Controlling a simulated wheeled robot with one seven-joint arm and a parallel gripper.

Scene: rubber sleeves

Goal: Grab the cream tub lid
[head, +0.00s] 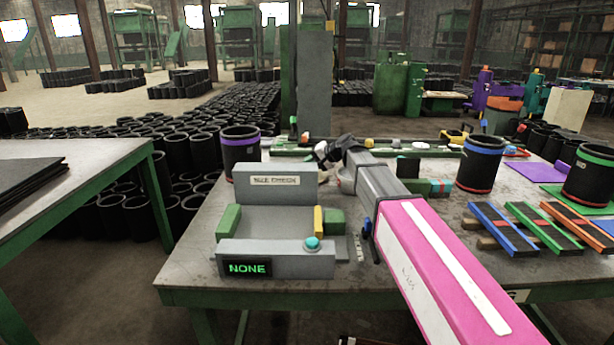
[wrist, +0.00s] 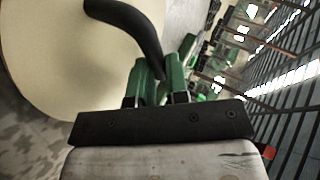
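The cream tub lid (wrist: 50,75) fills the left of the wrist view as a large, pale round disc, cut off by the frame edge. A black curved handle (wrist: 130,22) arches over it. My gripper (wrist: 163,75) has green fingers at the lid's right side. The handle's lower end reaches the fingers, but whether they are closed on it cannot be told. In the head view my gripper (head: 325,152) is small, beyond the grey size-check fixture. A pale rounded piece (head: 346,182) shows beside my arm, which hides most of what lies there.
The size-check fixture (head: 268,258) reads NONE and stands at the table's front left. A purple-banded black sleeve (head: 240,155) is behind it.

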